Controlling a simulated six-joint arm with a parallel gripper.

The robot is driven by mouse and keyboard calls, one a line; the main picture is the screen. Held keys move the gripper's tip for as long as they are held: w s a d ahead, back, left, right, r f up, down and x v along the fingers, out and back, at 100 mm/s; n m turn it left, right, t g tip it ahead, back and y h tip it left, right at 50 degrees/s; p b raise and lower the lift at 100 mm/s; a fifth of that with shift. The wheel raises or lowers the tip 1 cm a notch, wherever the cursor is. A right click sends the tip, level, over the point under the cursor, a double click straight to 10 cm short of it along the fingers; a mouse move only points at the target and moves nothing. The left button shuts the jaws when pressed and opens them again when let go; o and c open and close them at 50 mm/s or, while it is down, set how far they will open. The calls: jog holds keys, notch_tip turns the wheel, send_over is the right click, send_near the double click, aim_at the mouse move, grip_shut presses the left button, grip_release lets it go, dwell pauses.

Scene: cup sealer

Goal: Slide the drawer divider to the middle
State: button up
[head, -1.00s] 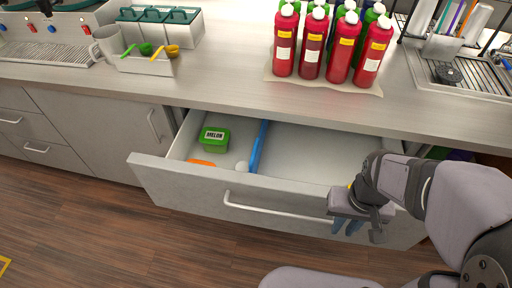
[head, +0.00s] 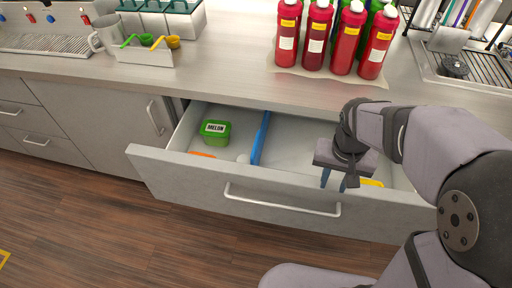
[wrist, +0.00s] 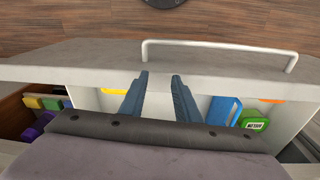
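The drawer (head: 285,182) is pulled open below the counter. The blue divider (head: 260,138) stands upright inside it, left of the drawer's centre, running front to back. It also shows in the wrist view (wrist: 222,111), to the right of my fingers. My gripper (head: 338,180) is over the right part of the drawer near the front wall, to the right of the divider and apart from it. Its two fingers (wrist: 159,95) are spread with nothing between them, fingertips by the front wall in the wrist view.
A yellow item (head: 371,183) lies at the drawer's front right. Red bottles (head: 347,42) stand on the counter behind. The drawer handle (head: 282,205) sticks out in front.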

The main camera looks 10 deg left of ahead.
jog(key=w+a+b, duration=0.2)
jog(key=w+a, duration=0.3)
jog(key=w, duration=0.1)
jog(key=t+y+b, duration=0.2)
jog(key=t+y, duration=0.1)
jog(key=t, duration=0.1)
send_near(255, 147)
jog(key=shift+n, duration=0.4)
jog(key=shift+p+x, duration=0.55)
jog(key=shift+x, duration=3.25)
jog(key=shift+w+r, duration=0.1)
grip_shut()
